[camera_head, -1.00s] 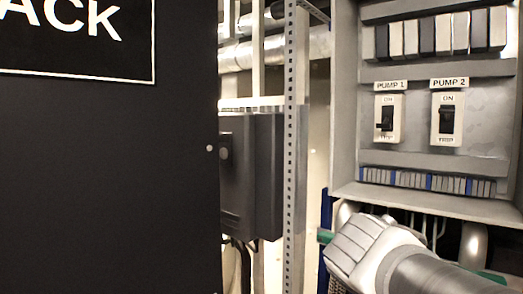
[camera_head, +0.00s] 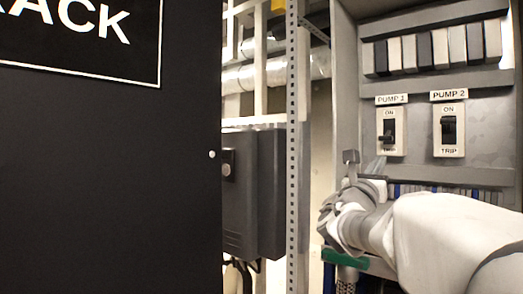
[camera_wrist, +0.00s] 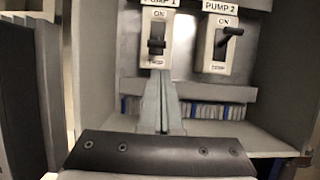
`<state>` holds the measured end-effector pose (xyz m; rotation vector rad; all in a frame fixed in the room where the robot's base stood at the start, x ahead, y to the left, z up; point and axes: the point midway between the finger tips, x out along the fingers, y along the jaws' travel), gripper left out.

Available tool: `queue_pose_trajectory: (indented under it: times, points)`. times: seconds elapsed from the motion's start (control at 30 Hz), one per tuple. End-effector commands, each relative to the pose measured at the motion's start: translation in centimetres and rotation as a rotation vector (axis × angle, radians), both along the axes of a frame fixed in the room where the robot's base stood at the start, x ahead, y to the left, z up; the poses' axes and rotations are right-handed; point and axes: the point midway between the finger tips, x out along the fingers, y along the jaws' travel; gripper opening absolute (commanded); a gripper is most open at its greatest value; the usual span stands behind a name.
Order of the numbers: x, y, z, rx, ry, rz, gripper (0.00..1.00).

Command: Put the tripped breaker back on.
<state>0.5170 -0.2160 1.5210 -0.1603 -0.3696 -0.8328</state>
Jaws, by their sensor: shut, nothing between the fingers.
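The PUMP 1 breaker (camera_head: 388,131) is a white-plated switch with a dark lever, marked ON above and TRIP below. Its lever sits low, towards TRIP. In the wrist view the PUMP 1 breaker (camera_wrist: 156,42) stands just beyond my fingertips. The PUMP 2 breaker (camera_head: 449,130) to its right has its lever up at ON; in the wrist view the PUMP 2 lever (camera_wrist: 229,34) juts out. My gripper (camera_head: 379,164) is shut and empty, just below the PUMP 1 plate. The wrist view shows its fingers (camera_wrist: 161,79) together; whether they touch the plate I cannot tell.
The breakers sit in an open grey cabinet (camera_head: 345,90) with side walls and a bottom ledge. A row of modules (camera_head: 441,48) is above, a terminal strip (camera_wrist: 205,111) below. A slotted upright (camera_head: 292,150) and black rack panel (camera_head: 110,190) stand to the left.

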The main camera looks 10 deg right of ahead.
Motion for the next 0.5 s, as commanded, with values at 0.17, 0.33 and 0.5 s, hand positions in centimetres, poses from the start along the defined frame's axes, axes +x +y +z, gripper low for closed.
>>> queue_pose_trajectory:
  times: [0.17, 0.33, 0.5]
  points:
    - [0.1, 0.0, 0.1, -0.009, 0.002, 0.000, 0.00]
    - [0.1, 0.0, 0.1, -0.007, 0.002, 0.000, 0.00]
    - [1.0, -1.0, 0.7, -0.007, 0.003, -0.003, 0.00]
